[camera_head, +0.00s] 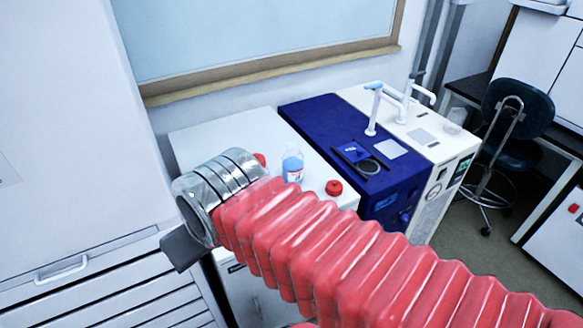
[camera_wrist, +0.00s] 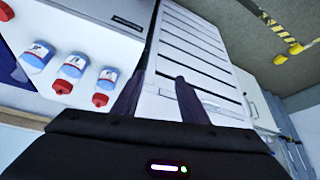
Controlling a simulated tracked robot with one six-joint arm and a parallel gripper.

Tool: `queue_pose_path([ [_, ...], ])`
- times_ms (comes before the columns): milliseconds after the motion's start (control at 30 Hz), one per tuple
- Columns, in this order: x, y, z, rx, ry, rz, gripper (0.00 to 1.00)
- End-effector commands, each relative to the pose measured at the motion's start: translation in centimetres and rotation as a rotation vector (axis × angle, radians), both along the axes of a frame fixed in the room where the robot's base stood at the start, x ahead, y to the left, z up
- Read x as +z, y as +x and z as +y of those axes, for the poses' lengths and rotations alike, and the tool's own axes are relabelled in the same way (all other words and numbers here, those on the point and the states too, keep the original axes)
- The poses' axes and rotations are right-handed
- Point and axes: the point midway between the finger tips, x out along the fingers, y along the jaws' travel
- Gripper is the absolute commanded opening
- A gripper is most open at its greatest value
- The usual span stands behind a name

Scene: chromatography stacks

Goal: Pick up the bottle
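Three bottles with blue contents, white labels and red caps appear in a row at the left of the wrist view: a left one (camera_wrist: 38,54), a middle one (camera_wrist: 73,66) and a right one (camera_wrist: 107,78). In the head view one clear bottle with blue contents (camera_head: 293,166) stands on the white bench top, beside a red cap (camera_head: 334,188); my arm hides part of the group. My gripper (camera_wrist: 159,78) has its two dark fingers apart with nothing between them. The bottles lie outside the fingers, to their left in the wrist view.
The white bench top (camera_head: 215,135) has free room behind the bottles. A dark blue instrument (camera_head: 330,118) stands right of them, with a white instrument (camera_head: 440,150) beyond. A drawer cabinet (camera_head: 110,290) is at the left. A dark chair (camera_head: 510,110) stands at the right.

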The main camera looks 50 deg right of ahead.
Motion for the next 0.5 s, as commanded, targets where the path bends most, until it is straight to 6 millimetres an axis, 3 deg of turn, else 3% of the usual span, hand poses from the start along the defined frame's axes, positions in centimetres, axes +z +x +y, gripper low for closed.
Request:
queue_pose_path([
  [167,0.2,1.8,-2.9,-0.066,-0.040,-0.039,0.52],
  [500,1.6,8.0,-14.8,-0.273,-0.225,-0.230,0.54],
])
